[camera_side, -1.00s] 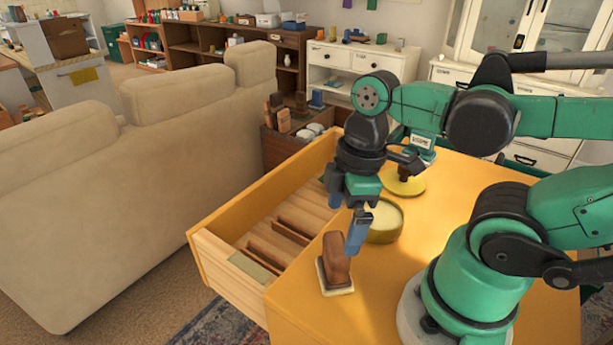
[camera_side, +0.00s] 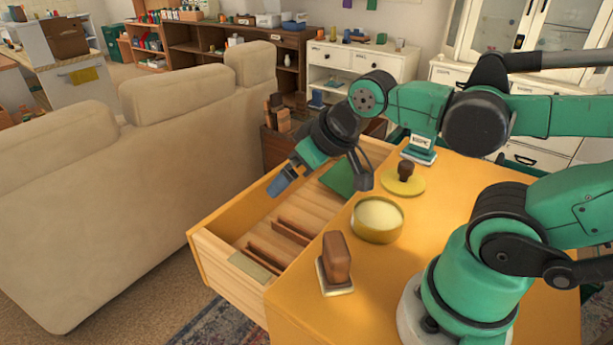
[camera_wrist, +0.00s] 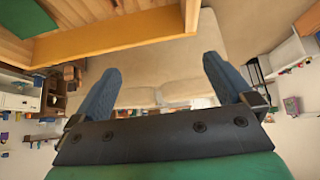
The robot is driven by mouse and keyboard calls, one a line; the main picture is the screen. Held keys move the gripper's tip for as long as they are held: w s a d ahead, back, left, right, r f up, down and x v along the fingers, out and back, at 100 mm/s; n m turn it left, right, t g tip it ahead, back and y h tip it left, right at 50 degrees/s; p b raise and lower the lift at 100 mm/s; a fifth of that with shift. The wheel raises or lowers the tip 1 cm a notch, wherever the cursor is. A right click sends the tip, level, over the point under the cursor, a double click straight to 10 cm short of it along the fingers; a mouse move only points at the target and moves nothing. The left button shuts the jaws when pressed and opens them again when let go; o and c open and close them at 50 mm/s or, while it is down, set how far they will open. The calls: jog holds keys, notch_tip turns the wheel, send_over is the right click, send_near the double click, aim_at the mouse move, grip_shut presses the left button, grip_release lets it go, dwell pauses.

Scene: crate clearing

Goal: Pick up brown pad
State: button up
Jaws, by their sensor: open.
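My gripper (camera_side: 283,182) hangs over the outer side of the open drawer (camera_side: 222,222), tilted to the left. In the wrist view its two blue fingers (camera_wrist: 162,82) are apart with nothing between them. No plainly brown flat pad shows. A flat olive-brown piece (camera_side: 255,265) lies at the drawer's near end, well away from my gripper. A flat green pad (camera_side: 338,179) lies at the drawer's far end and also shows in the wrist view (camera_wrist: 25,18). A brown block on a pale base (camera_side: 336,262) stands upright on the yellow top.
Low brown dividers (camera_side: 270,250) stand in the drawer. A round yellow tin (camera_side: 377,220) and a yellow disc with a dark knob (camera_side: 403,182) sit on the yellow top (camera_side: 410,240). A beige sofa (camera_side: 130,190) stands left of the drawer.

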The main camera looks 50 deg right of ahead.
dwell(0.4)
notch_tip(320, 180, up, 5)
jog(key=n+g, duration=0.7)
jog(key=n, duration=0.2)
send_over(337, 243)
notch_tip(337, 243, down, 10)
jog(key=shift+r, duration=0.25)
jog(key=shift+f, duration=3.25)
jog(key=c, duration=1.4)
jog(key=shift+o, duration=0.2)
